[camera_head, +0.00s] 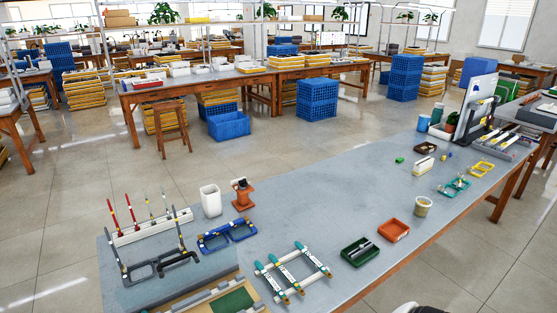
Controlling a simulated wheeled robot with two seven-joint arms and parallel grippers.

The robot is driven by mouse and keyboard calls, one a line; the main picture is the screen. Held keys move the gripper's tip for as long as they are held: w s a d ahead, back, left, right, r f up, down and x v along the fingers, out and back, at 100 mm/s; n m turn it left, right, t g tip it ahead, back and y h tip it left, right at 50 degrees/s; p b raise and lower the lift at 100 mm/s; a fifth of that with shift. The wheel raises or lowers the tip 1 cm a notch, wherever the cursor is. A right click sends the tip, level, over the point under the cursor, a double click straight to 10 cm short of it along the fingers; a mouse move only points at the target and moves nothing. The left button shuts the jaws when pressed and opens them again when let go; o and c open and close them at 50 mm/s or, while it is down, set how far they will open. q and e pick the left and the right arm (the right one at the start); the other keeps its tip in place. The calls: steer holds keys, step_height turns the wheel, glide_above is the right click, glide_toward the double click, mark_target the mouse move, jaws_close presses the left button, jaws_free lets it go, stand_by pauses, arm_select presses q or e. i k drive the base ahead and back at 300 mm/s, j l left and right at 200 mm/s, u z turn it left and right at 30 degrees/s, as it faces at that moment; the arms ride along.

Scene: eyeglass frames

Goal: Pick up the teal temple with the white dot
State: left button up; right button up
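Several teal-tipped temples (312,258) lie side by side across a white rack (283,258) on the near part of the grey table. They show pale middle parts and some brownish ends. They are too small to tell which one bears a white dot. A teal eyeglass frame (456,187) lies farther off on the right side of the table. Neither gripper can be made out. Only a white and black piece, possibly part of my arm, shows at the bottom edge right of centre.
A blue frame (228,236) and a black frame (160,264) lie left of the rack. A white holder (152,226) with upright red and pale sticks stands behind. A green tray (360,251) and orange tray (393,230) sit right. The table's middle is clear.

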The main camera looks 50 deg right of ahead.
mark_target(318, 265)
steer(key=z, duration=0.4)
steer(key=j+z, duration=0.1)
steer(key=z, duration=0.3)
steer(key=i+j+z, duration=0.1)
steer(key=z, duration=0.7)
steer(key=j+z, duration=0.15)
steer(key=z, duration=0.3)
